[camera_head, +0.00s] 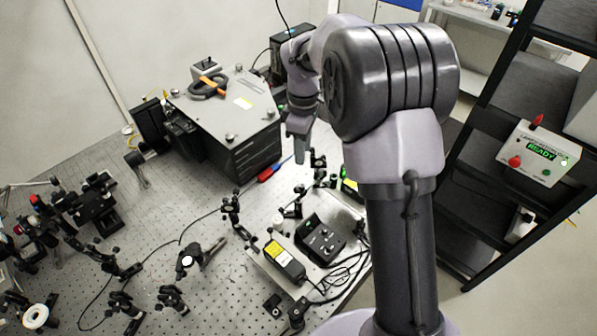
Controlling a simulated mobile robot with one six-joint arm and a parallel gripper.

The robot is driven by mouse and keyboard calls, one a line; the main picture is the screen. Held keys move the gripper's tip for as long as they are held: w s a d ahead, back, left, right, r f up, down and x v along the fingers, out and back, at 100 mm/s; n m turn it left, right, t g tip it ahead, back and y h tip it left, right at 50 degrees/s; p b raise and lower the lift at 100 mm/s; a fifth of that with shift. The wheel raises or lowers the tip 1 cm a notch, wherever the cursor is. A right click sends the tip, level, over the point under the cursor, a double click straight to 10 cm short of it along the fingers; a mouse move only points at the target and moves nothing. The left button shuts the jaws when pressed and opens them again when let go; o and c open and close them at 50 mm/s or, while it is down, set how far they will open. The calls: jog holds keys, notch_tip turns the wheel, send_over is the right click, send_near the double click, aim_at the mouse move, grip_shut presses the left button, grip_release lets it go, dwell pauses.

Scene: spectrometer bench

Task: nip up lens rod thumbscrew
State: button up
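My gripper (300,158) hangs fingers-down over the optical bench (165,215), right of the large dark instrument box. From this side I cannot tell whether its fingers are open or shut. Just right of the fingertips stands a small black post mount (318,158); I cannot tell whether they touch. Another black post mount (232,206) stands further left on the bench. The lens rod thumbscrew is too small to single out, and my gripper and arm may hide it.
The instrument box (225,105) with an orange-and-black tool (209,86) on top stands close left of my gripper. A red-and-blue screwdriver (272,171) lies beside it. A black control box (320,238) and cables lie in front. Dark shelves (490,130) stand at right.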

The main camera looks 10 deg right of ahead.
aim_at(302, 185)
notch_tip(302, 185, down, 14)
jog(key=shift+f+b, duration=0.1)
jog(key=shift+b, duration=0.8)
jog(key=shift+c, duration=0.3)
grip_shut()
